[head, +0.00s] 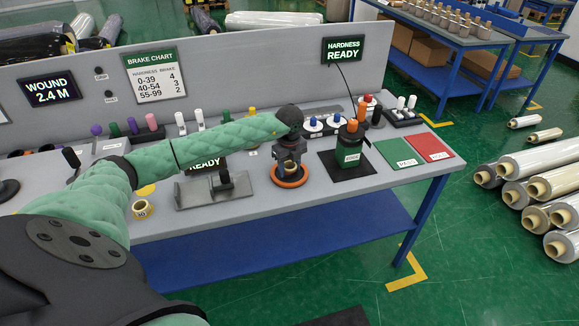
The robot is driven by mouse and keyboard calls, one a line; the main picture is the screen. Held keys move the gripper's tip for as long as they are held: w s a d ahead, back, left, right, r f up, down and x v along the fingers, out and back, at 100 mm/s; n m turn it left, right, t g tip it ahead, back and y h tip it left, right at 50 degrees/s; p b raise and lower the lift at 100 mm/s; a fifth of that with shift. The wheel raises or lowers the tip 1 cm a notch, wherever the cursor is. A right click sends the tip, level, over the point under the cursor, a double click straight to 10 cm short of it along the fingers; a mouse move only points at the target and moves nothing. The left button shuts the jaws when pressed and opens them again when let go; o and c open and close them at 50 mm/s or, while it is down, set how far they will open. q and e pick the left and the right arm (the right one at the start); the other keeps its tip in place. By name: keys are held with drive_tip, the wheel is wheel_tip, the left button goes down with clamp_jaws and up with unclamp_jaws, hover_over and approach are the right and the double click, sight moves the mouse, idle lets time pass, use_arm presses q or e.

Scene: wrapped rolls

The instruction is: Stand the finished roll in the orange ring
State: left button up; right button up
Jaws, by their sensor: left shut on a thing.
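The orange ring (291,184) lies on the bench top on a dark round base. My left gripper (289,162) points down directly over the ring. It is shut on the roll (289,172), which is small and mostly hidden by the fingers. The roll looks upright and within the ring's outline. I cannot tell whether its lower end touches the base. My right gripper is not in view.
A grey stand (214,191) is left of the ring, with a tape roll (141,209) further left.

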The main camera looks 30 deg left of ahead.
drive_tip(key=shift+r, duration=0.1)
use_arm(q)
drive_tip(key=shift+f, duration=0.1)
drive_tip(key=o, duration=1)
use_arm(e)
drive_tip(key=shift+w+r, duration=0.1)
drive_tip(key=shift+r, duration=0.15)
use_arm(q)
drive_tip(key=shift+r, duration=0.2)
